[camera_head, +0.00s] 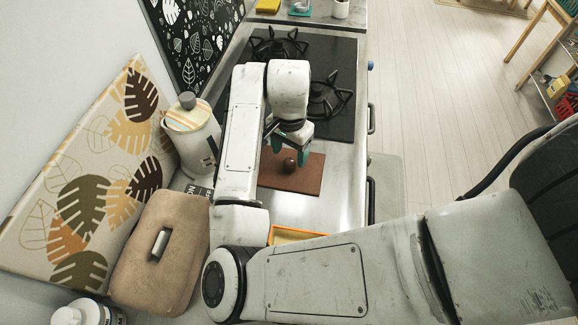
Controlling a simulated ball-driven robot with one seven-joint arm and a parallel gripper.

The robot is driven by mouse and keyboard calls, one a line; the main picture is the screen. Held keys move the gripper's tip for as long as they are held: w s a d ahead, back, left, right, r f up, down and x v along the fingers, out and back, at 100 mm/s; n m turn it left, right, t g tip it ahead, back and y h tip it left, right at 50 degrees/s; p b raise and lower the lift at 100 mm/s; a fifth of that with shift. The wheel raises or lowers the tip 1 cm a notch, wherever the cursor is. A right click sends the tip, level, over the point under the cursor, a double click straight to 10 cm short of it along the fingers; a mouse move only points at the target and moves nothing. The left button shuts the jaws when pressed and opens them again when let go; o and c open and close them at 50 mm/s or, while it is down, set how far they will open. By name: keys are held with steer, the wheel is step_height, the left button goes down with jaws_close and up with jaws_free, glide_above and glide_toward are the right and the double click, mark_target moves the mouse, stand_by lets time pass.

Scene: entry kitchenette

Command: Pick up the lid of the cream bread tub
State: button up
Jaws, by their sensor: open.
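My gripper (290,150) is open, with teal fingers pointing down around or just above a dark round knob (289,165). The knob shows over a flat brown rectangular panel (307,178), which may be a lid. I cannot tell whether the fingers touch the knob, or whether a tub is beneath the panel. No tub is clearly labelled as the cream bread tub. A tan rounded box (135,262) with a grey handle (160,244) stands at the lower left. A cream canister (199,147) with a striped lid (186,116) and grey knob stands behind it.
A black gas hob (343,118) with pan supports lies beyond the gripper. A leaf-patterned board (98,180) leans on the left wall. An orange-rimmed tray (296,235) is partly hidden by my arm. White bottles (88,313) stand at lower left. Open floor lies right of the counter.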

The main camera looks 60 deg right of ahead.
mark_target(290, 161)
step_height(290, 161, down, 4)
steer(key=shift+f+p, duration=0.15)
steer(key=shift+p, duration=0.15)
steer(key=c, duration=1.1)
